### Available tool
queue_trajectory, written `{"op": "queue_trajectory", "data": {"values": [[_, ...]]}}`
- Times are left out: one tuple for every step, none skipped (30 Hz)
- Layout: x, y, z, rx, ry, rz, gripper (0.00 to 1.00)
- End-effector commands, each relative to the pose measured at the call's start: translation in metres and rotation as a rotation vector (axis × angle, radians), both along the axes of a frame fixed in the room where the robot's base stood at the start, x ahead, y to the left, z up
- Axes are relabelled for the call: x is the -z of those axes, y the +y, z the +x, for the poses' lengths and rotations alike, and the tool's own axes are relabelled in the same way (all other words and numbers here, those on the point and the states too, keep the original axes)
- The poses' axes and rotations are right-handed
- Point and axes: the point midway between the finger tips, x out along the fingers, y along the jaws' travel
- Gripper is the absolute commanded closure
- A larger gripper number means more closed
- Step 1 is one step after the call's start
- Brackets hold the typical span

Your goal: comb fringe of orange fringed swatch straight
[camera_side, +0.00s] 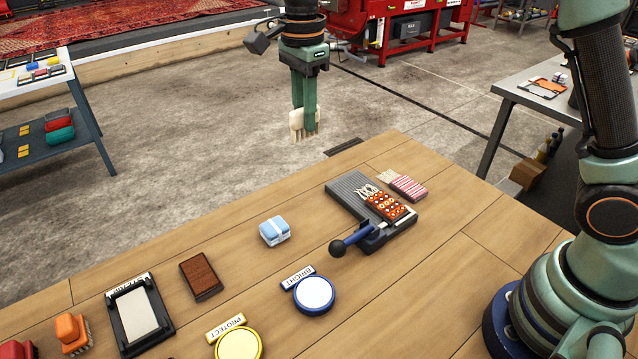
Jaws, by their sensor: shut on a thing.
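The orange fringed swatch (390,206), patterned with pale rings, lies on a dark grey ribbed board (351,190). Its cream fringe (367,191) points to the upper left and looks uneven and splayed. A blue lever with a black knob (337,248) sits at the board's near end, its bar beside the swatch. My gripper (305,118) is shut on a cream comb (297,124), teeth down. It holds the comb in the air, above and to the upper left of the board, apart from the swatch.
A red-and-white striped fringed swatch (408,187) lies just right of the board. A light blue tied block (274,231), a brown block (201,276), a blue round dish (314,293), a yellow round dish (240,345) and a framed pad (139,314) stand leftward.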

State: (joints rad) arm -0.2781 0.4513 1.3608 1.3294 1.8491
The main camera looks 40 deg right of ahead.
Motion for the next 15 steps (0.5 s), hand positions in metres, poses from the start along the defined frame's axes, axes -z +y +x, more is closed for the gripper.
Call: {"op": "queue_trajectory", "data": {"values": [[0.0,0.0,0.0,0.0,0.0,0.0,1.0],[0.0,0.0,0.0,0.0,0.0,0.0,1.0],[0.0,0.0,0.0,0.0,0.0,0.0,1.0],[0.001,-0.001,0.0,0.0,0.0,0.0,1.0],[0.002,-0.002,0.0,0.001,0.001,0.0,1.0],[0.005,-0.005,0.0,0.001,0.001,0.0,1.0],[0.008,-0.008,0.0,0.002,0.002,0.0,1.0],[0.012,-0.013,0.0,0.004,0.003,-0.001,1.0],[0.02,-0.02,0.0,0.005,0.004,-0.001,1.0],[0.026,-0.027,-0.001,0.005,0.005,-0.001,1.0],[0.033,-0.034,-0.002,0.007,0.006,-0.001,1.0],[0.043,-0.045,-0.003,0.007,0.007,-0.001,1.0],[0.051,-0.054,-0.005,0.008,0.007,-0.001,1.0],[0.059,-0.062,-0.007,0.008,0.007,-0.001,1.0],[0.069,-0.073,-0.01,0.007,0.008,-0.001,1.0]]}}
